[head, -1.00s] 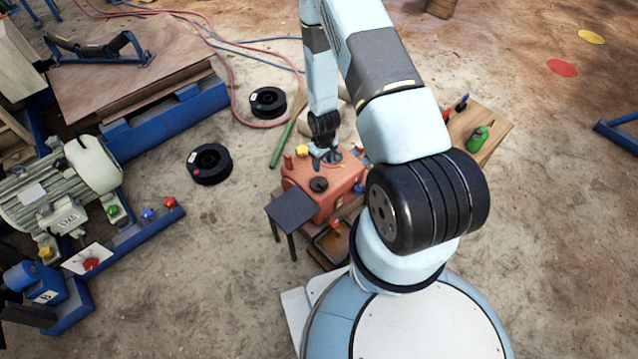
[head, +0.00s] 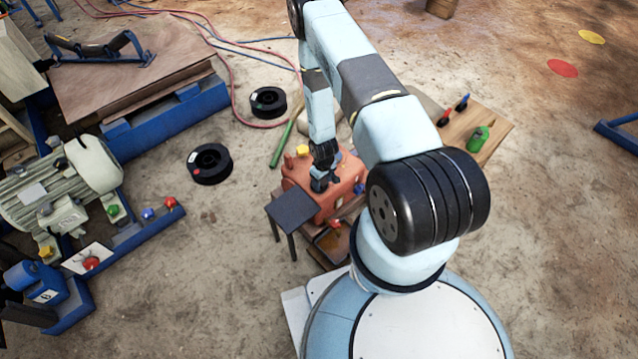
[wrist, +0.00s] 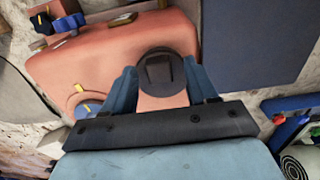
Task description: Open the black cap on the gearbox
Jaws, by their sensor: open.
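The gearbox (head: 333,201) is an orange-red housing in the middle of the head view. It also fills much of the wrist view (wrist: 75,68). The black cap (wrist: 161,70) is round with a raised bar across it, on top of the gearbox in the wrist view. My gripper (wrist: 160,85) is open, with one blue finger on each side of the cap's near part. I cannot tell whether the fingers touch it. In the head view my gripper (head: 320,184) is low over the gearbox top and hides the cap.
A dark small table (head: 291,207) stands close to the gearbox's left front. A yellow knob (head: 302,151) rises from the gearbox's back. A wooden board with a green bottle (head: 478,139) lies to the right. Black spools (head: 209,163) lie on open floor to the left.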

